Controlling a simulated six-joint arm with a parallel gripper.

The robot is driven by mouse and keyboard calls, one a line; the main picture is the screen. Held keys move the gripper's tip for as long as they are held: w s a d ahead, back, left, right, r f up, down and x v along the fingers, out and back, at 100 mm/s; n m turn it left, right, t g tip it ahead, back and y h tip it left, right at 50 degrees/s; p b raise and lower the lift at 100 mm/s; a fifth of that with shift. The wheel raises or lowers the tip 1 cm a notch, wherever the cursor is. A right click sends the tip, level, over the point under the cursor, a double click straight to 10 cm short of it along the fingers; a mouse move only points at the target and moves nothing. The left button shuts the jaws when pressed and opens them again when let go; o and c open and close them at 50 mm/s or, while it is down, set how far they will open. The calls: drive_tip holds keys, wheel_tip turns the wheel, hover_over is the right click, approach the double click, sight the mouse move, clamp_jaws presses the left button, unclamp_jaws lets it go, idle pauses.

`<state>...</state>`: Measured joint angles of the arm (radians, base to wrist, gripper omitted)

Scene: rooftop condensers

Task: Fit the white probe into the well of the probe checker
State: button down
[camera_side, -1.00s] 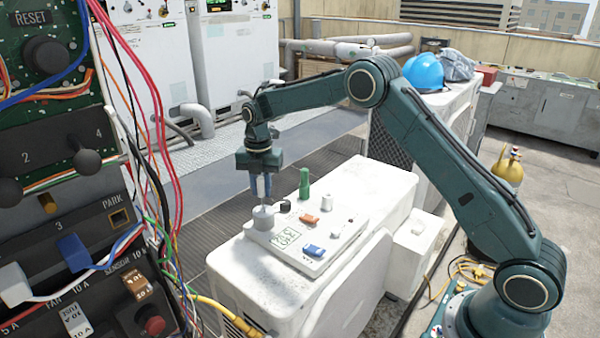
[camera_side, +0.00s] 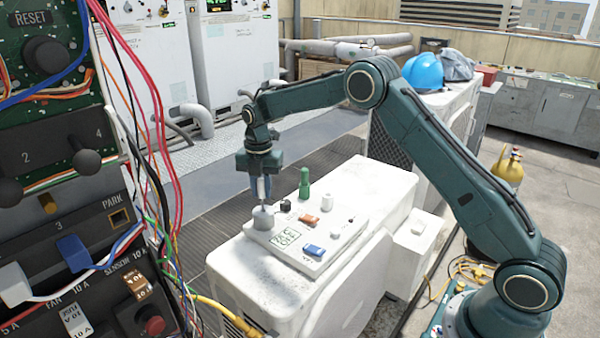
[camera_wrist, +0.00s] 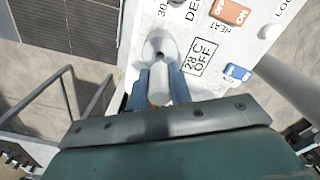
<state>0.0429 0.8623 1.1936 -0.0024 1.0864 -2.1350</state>
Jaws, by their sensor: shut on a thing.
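The probe checker (camera_side: 288,243) is a white panel with coloured switches and a small display. Its well (camera_side: 263,220) is a short grey cylinder at the panel's left end. In the wrist view the well (camera_wrist: 149,43) is just ahead of my fingers. My gripper (camera_side: 262,199) points down right over the well, its blue fingers closed on the white probe (camera_wrist: 158,87). The probe's thin tip meets the mouth of the well; how deep it sits I cannot tell. In the side view the fingers mostly hide the probe.
The panel rests on a white condenser unit (camera_side: 370,190). Wires hang at the left foreground.

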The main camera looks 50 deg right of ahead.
sight(262, 197)
drive_tip(key=shift+f, duration=2.3)
idle(1.7)
drive_tip(key=c, duration=1.2)
unclamp_jaws()
drive_tip(key=shift+r, duration=0.1)
wheel_tip(262, 197, up, 13)
drive_tip(key=shift+f, duration=0.1)
drive_tip(key=shift+r, duration=0.45)
